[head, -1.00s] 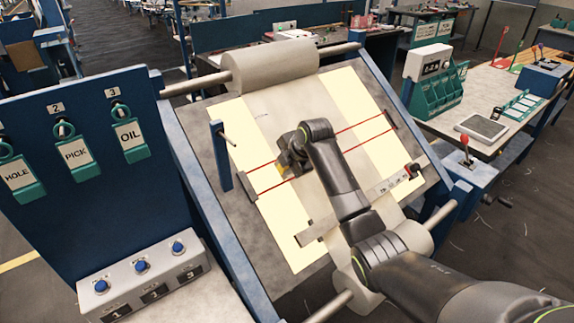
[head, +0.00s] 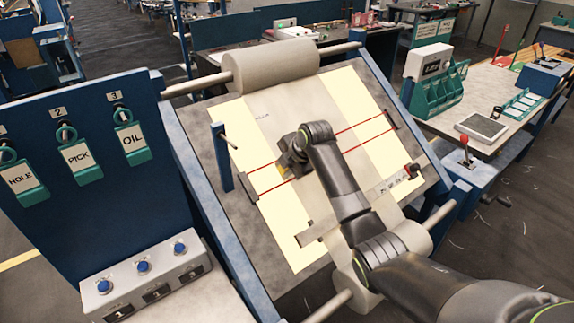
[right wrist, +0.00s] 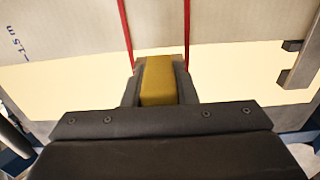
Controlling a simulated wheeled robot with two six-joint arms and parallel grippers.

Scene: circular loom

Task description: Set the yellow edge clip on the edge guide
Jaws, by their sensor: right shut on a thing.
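The yellow edge clip (right wrist: 158,82) is between the fingers of my right gripper (right wrist: 158,72), which is shut on it. In the head view my right gripper (head: 291,163) is low over the left pale-yellow strip of the sloped board, and the wrist hides most of the clip. Two red lines (head: 362,134) cross the board beside the gripper; in the right wrist view they run up from either side of its fingers. I cannot tell for sure which part is the edge guide, or whether the clip touches it. My left gripper is not in view.
A blue post (head: 221,157) with a peg stands at the board's left. A cloth roll (head: 272,65) lies along the top. A button box (head: 146,275) is at lower left.

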